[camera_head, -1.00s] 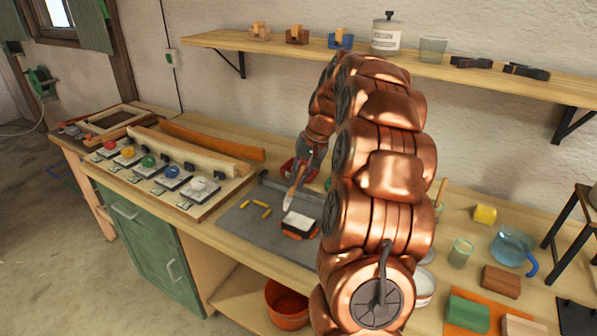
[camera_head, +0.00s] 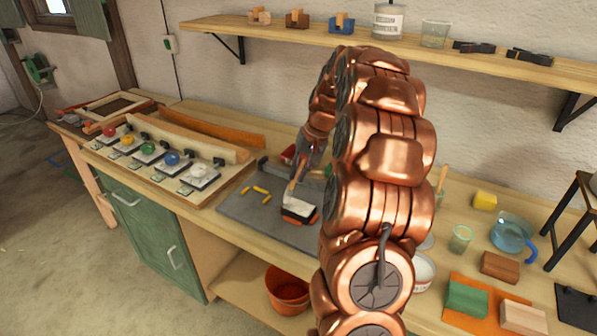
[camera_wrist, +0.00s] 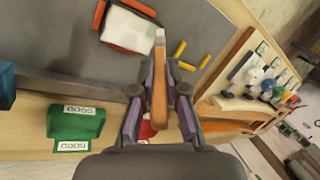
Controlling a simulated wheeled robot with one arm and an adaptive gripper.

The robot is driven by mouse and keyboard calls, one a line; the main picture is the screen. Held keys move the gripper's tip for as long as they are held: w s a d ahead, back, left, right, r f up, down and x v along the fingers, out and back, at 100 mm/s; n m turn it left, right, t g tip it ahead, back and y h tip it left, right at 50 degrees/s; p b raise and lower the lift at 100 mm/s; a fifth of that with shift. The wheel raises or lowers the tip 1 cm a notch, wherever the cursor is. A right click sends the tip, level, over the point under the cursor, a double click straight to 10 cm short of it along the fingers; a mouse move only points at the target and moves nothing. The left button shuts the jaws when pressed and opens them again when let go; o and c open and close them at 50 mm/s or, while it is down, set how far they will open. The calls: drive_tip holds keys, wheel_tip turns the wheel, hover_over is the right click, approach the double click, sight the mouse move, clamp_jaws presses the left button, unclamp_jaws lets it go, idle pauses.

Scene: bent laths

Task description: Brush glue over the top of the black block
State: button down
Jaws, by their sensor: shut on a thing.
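The black block (camera_head: 299,211) lies on the grey mat (camera_head: 262,221), with orange pieces at its edges. Most of its top is white; it also shows in the wrist view (camera_wrist: 127,27). My gripper (camera_wrist: 158,100) is shut on the wooden handle of a brush (camera_wrist: 160,88). In the head view the brush (camera_head: 295,184) slants down to the block's top at its back left. In the wrist view the pale brush tip lies at the block's right edge. I cannot tell whether it touches. My arm hides part of the bench behind it.
Yellow sticks (camera_head: 261,190) lie left of the block. A row of coloured knobs (camera_head: 148,149) and curved laths (camera_head: 187,139) stand at left. A green block (camera_wrist: 76,123) shows in the wrist view. A jug (camera_head: 511,236) stands at right.

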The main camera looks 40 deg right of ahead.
drive_tip(key=shift+f+b, duration=0.45)
drive_tip(key=shift+f, duration=0.4)
idle(0.3)
drive_tip(key=shift+s+d+b, duration=1.25)
drive_tip(key=shift+s+b, duration=0.75)
drive_tip(key=shift+s, duration=1.65)
drive_tip(key=shift+w+a+p, duration=0.15)
drive_tip(key=shift+w+a, duration=0.25)
drive_tip(key=shift+w, duration=0.8)
drive_tip(key=shift+w+a+p, duration=0.15)
drive_tip(key=shift+w+a, duration=0.3)
drive_tip(key=shift+w, duration=0.8)
drive_tip(key=shift+w+a+p, duration=0.15)
drive_tip(key=shift+w+a, duration=0.25)
drive_tip(key=shift+w, duration=0.8)
drive_tip(key=s+d+b, duration=0.2)
drive_tip(key=s+b, duration=0.1)
drive_tip(key=s, duration=0.4)
drive_tip(key=shift+s+d+b, duration=0.15)
drive_tip(key=shift+d+b, duration=0.15)
drive_tip(key=shift+b, duration=0.05)
drive_tip(key=shift+r, duration=0.1)
drive_tip(key=shift+r+p, duration=0.85)
drive_tip(key=shift+r, duration=2.05)
